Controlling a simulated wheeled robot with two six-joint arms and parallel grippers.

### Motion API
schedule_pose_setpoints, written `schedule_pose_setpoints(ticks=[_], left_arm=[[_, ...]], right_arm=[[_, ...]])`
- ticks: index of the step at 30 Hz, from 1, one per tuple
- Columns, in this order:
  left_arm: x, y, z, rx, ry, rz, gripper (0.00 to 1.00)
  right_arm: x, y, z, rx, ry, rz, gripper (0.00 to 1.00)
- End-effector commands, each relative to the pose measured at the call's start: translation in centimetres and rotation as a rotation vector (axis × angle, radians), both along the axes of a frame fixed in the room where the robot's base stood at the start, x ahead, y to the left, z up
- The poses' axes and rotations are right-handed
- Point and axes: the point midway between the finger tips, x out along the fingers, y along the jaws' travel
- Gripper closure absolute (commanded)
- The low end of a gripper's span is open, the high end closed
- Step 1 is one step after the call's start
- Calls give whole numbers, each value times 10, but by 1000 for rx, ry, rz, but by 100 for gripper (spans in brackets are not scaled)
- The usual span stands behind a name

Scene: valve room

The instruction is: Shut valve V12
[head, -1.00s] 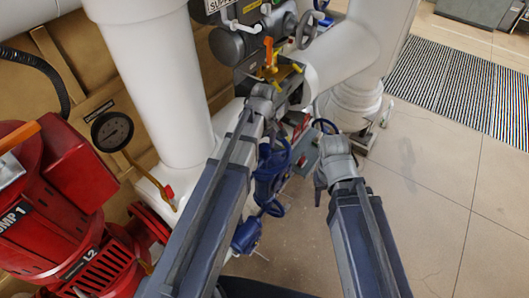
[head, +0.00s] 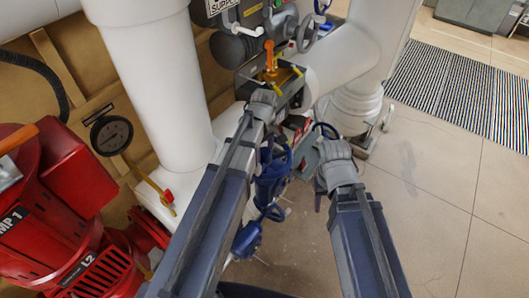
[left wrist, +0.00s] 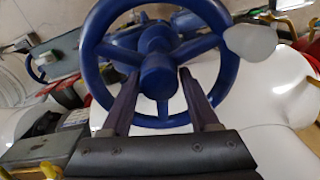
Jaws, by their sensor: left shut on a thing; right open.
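In the left wrist view a blue spoked handwheel (left wrist: 104,32) fills the upper middle, with a round hub and a pale knob on its right rim. My left gripper (left wrist: 159,76) has its two dark fingers either side of the hub and lower spoke, shut on the wheel. In the head view my left gripper (head: 262,99) is beside the blue valves, its fingertips hidden. I cannot read a V12 label. Another blue valve (head: 273,180) shows between my arms. My right gripper (head: 332,172) is open and empty, right of the blue valves.
An orange handle (head: 269,54) on a grey box stands just beyond my left gripper. White pipes (head: 155,90) rise behind. A red pump (head: 60,215) and a gauge (head: 111,134) are at the left. Floor (head: 440,200) at the right is clear, with a striped mat (head: 455,85) beyond.

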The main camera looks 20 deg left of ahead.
Motion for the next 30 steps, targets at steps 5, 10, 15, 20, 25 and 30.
schedule_pose_setpoints(ticks=[5, 10, 15, 20, 25, 30], left_arm=[[-4, -5, 0, -11, 7, -4, 100], [-4, -5, -1, -11, 9, -56, 100], [-5, -6, -1, -11, 8, -283, 100], [-5, -6, -1, -11, 8, -503, 100], [-6, -5, -1, -12, 7, -667, 100], [-6, -5, -1, -12, 7, -710, 100]], right_arm=[[0, 0, 0, 0, 0, 0, 50], [0, 0, -1, 0, 0, 0, 50], [0, 0, -1, 0, 0, 0, 50], [0, 0, -1, 0, 0, 0, 50], [0, 0, -1, 0, 0, 0, 50], [0, 0, -1, 0, 0, 0, 50]])
